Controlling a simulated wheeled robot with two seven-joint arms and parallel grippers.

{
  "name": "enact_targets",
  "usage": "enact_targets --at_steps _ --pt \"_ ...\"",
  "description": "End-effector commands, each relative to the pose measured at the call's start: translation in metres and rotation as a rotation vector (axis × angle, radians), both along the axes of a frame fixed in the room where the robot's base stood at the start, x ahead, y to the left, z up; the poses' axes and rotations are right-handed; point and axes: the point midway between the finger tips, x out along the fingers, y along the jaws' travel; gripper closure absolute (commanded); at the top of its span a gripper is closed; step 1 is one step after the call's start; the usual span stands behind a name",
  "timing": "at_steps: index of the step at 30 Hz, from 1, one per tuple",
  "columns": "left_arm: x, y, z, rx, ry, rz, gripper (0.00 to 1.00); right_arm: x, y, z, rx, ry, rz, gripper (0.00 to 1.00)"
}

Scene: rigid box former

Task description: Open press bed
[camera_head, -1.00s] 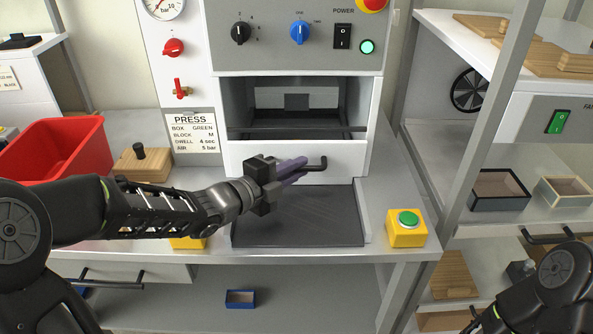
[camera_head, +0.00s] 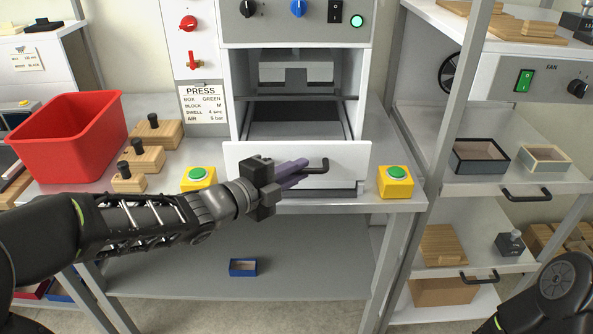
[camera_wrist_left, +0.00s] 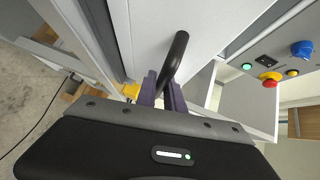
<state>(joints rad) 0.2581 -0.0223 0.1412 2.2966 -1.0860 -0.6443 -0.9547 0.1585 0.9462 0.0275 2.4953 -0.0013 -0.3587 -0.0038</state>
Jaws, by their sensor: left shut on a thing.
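The press (camera_head: 204,60) stands at the centre back, with a white-fronted bed drawer (camera_head: 250,153) standing out from its opening. Behind the front, the drawer's dark interior shows. My left gripper (camera_head: 300,172) is at the front, shut on the black bar handle (camera_head: 322,166). In the left wrist view the purple fingers (camera_wrist_left: 163,92) close around the lower part of the handle (camera_wrist_left: 175,58). Of my right arm only a link shows at the lower right; its gripper is out of view.
Green buttons on yellow boxes flank the drawer, left (camera_head: 198,180) and right (camera_head: 395,184). A red bin (camera_head: 70,140) and wooden blocks with black knobs (camera_head: 152,130) stand at left. A shelf rack (camera_head: 455,120) stands at right. A blue box (camera_head: 243,268) lies on the lower shelf.

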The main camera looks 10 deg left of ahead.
Motion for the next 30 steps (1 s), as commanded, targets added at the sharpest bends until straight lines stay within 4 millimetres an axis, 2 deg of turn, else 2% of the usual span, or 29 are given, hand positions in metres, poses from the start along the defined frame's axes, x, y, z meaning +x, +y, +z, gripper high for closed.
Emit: enact_targets --at_steps 6,7,14,24,30 --pt "0.000 0.000 -0.002 0.001 0.003 0.001 1.00 0.000 0.000 0.000 0.000 0.000 0.000 0.64" --pt "0.000 0.000 -0.002 0.001 0.003 0.000 0.86 0.000 0.000 0.000 0.000 0.000 0.000 0.64" --pt "0.000 0.000 -0.001 0.000 0.001 0.000 0.67 0.000 0.000 0.000 0.000 0.000 0.000 0.64" --pt "-0.002 0.002 0.001 0.001 -0.001 0.000 0.66 0.000 0.000 0.001 0.000 0.000 0.000 0.64" --pt "-0.021 0.013 0.005 0.001 -0.001 0.003 0.66 0.000 0.000 0.003 0.000 0.000 0.000 0.64"
